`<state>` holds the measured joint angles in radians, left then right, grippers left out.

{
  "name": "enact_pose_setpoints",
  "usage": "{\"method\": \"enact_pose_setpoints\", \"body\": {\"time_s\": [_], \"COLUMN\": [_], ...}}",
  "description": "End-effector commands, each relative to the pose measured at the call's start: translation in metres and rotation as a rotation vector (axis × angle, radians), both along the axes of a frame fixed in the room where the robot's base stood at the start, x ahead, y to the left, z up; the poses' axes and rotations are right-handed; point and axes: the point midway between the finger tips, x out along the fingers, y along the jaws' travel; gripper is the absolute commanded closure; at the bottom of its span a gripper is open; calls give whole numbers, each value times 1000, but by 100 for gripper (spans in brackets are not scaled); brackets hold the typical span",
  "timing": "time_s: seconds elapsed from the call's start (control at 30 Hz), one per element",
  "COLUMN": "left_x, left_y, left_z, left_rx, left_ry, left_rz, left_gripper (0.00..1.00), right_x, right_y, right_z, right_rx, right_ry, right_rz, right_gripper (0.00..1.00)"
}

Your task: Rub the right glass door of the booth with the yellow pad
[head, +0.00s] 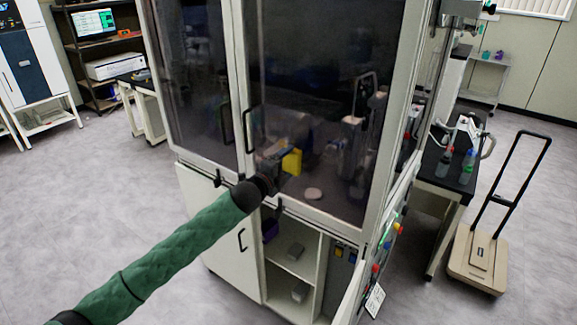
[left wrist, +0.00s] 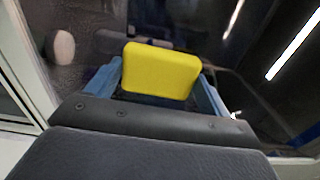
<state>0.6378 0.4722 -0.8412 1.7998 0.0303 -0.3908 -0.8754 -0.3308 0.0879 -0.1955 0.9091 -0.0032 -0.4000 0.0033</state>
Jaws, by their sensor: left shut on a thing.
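My left gripper (head: 277,160) is shut on the yellow pad (head: 291,161), in front of the lower part of the right glass door (head: 310,75) of the booth. In the left wrist view the yellow pad (left wrist: 160,72) sits between the two blue fingers of the left gripper (left wrist: 160,80), with its broad face showing. Dark glass (left wrist: 210,30) fills the view behind it. I cannot tell whether the pad touches the glass. The door looks closed, with a dark handle (head: 246,130) at its left edge. My right gripper is not in view.
The left glass door (head: 190,80) is beside it. Below, an open cabinet (head: 290,262) holds small items. At the right are a black-topped bench (head: 440,180) with bottles and a folding cart (head: 480,258). Open floor lies at the left.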

Motion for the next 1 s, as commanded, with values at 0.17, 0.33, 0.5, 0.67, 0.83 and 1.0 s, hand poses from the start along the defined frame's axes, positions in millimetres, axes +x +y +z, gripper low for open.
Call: {"method": "enact_pose_setpoints", "body": {"time_s": [0.17, 0.33, 0.5, 0.67, 0.83, 1.0], "left_x": [-1, -12, -23, -34, -44, -49], "left_y": [2, 9, 17, 25, 32, 35], "left_z": [0, 0, 0, 1, 0, 0], "left_rx": [1, 0, 1, 0, 0, 0], "left_ry": [1, 1, 0, 0, 1, 0], "left_rz": [2, 1, 1, 1, 1, 0], "left_gripper": [37, 37, 37, 37, 37, 37], "right_x": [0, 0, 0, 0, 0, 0], "right_y": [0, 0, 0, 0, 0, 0], "right_z": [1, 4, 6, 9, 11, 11], "right_rx": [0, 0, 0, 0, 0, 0], "right_ry": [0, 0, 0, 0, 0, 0], "right_rz": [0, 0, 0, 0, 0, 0], "right_gripper": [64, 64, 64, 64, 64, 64]}}
